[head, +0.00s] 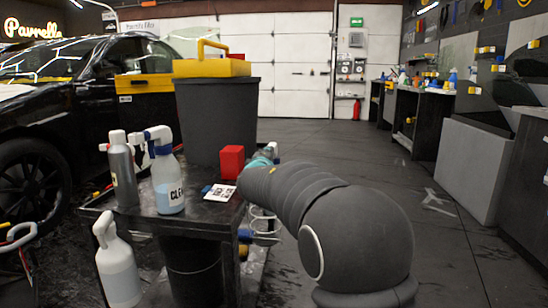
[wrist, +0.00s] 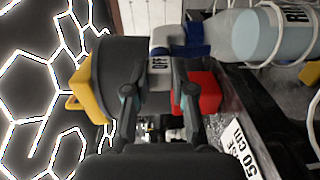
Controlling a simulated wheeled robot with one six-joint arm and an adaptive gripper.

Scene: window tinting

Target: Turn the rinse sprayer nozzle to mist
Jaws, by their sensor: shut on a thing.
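The rinse sprayer (wrist: 270,35) lies across the top right of the wrist view, a pale bottle with a dark label partly reading "RI", with white wire around it. Its head has blue parts (wrist: 193,38) and a pale nozzle (wrist: 160,66) marked "OFF". My gripper (wrist: 158,76) has its two fingers on either side of the nozzle, shut on it. In the head view my dark arm hides most of the gripper and sprayer; a wire holder (head: 262,222) shows at the cart's right side.
A red block (head: 232,162) and a printed card (head: 220,193) lie on the black cart (head: 205,222) close to my gripper. A grey bin (head: 215,120) stands behind.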

